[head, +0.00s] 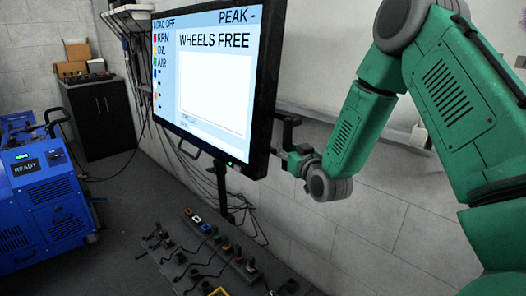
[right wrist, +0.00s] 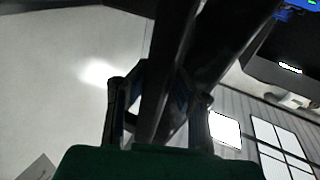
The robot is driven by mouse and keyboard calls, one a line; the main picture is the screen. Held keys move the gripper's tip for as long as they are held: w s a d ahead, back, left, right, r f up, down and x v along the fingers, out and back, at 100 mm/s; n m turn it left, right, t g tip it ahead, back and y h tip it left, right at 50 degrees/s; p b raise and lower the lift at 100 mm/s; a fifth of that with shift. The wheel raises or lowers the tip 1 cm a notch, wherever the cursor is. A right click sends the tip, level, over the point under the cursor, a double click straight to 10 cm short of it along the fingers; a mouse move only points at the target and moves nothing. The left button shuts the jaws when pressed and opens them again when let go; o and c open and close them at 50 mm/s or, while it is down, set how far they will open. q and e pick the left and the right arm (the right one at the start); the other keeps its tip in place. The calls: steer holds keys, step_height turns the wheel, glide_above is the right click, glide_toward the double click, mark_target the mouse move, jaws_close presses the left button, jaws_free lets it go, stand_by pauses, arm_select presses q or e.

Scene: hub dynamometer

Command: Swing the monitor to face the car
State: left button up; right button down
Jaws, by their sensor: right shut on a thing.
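The monitor (head: 215,85) is a large flat screen in a black frame, showing "WHEELS FREE", "LOAD OFF" and "PEAK -". Its screen is angled toward the left and toward me. My right gripper (head: 287,158) is at the monitor's right edge, by a dark upright handle or bracket (head: 288,132). In the right wrist view the two fingers of the gripper (right wrist: 155,110) are shut around a dark bar (right wrist: 172,80). The exact contact is partly hidden in the head view. No car can be made out for certain. My left gripper is not in view.
A blue machine (head: 40,195) reading "READY" stands at left. A black cabinet (head: 98,118) stands behind it. A low panel (head: 215,255) with several connectors and cables lies below the monitor. Cables hang along the wall. Grey floor between the blue machine and panel is clear.

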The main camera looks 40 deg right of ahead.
steer(key=shift+s+d+f, duration=0.15)
steer(key=shift+s+d, duration=0.05)
steer(key=shift+d, duration=0.5)
steer(key=shift+a, duration=0.1)
steer(key=c, duration=1.4)
jaws_free()
steer(key=shift+s, duration=0.2)
steer(key=shift+s+a, duration=0.15)
steer(key=shift+s, duration=0.1)
steer(key=v, duration=1.1)
steer(key=shift+s, duration=0.1)
